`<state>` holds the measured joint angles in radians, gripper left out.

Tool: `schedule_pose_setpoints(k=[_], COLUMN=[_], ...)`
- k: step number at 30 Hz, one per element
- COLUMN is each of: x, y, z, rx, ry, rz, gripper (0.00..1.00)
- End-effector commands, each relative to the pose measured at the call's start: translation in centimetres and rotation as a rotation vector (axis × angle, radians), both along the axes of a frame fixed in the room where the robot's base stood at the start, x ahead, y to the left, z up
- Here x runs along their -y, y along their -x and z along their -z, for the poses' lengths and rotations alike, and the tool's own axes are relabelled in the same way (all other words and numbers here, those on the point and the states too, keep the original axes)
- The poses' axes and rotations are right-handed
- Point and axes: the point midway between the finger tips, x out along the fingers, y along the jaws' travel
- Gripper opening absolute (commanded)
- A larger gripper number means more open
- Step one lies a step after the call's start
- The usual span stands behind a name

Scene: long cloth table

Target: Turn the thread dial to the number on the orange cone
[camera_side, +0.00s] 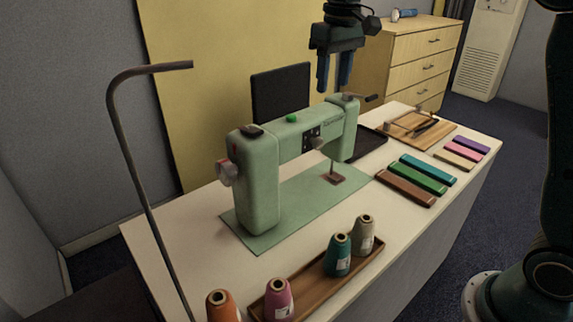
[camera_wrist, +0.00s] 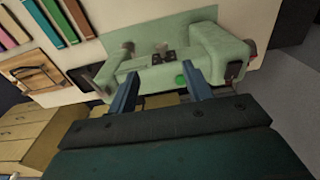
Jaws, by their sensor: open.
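The pale green sewing machine (camera_side: 262,180) stands upright on its green base plate. A grey round knob (camera_side: 318,143) sits on its front beside a dark panel; I cannot tell for sure if it is the thread dial, and no number is readable. The orange cone (camera_side: 222,306) stands at the bottom edge of the side view, partly cut off, its number not visible. My gripper (camera_side: 334,86) is open and empty, fingers down, above and behind the machine. In the wrist view my gripper (camera_wrist: 162,88) has its fingers apart, with the machine (camera_wrist: 215,50) beyond them.
A wooden tray (camera_side: 310,283) holds pink (camera_side: 278,298), teal (camera_side: 337,255) and grey (camera_side: 363,234) cones. A thin bent pole (camera_side: 140,165) rises at left. Several coloured bars (camera_side: 424,175) and a wooden board (camera_side: 408,127) lie at right. A dark panel (camera_side: 281,92) stands behind the machine.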

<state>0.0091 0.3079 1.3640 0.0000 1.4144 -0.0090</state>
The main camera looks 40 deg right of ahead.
Motion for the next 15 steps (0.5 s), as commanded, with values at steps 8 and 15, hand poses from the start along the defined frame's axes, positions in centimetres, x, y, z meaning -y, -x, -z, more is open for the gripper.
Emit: schedule_pose_setpoints(k=[8, 15], x=[0.1, 0.1], y=[-3.1, -3.3], z=[1.7, 1.9], rx=[-0.050, -0.057], ry=[0.000, -0.001], rz=[0.000, 0.000], gripper=[0.50, 0.50])
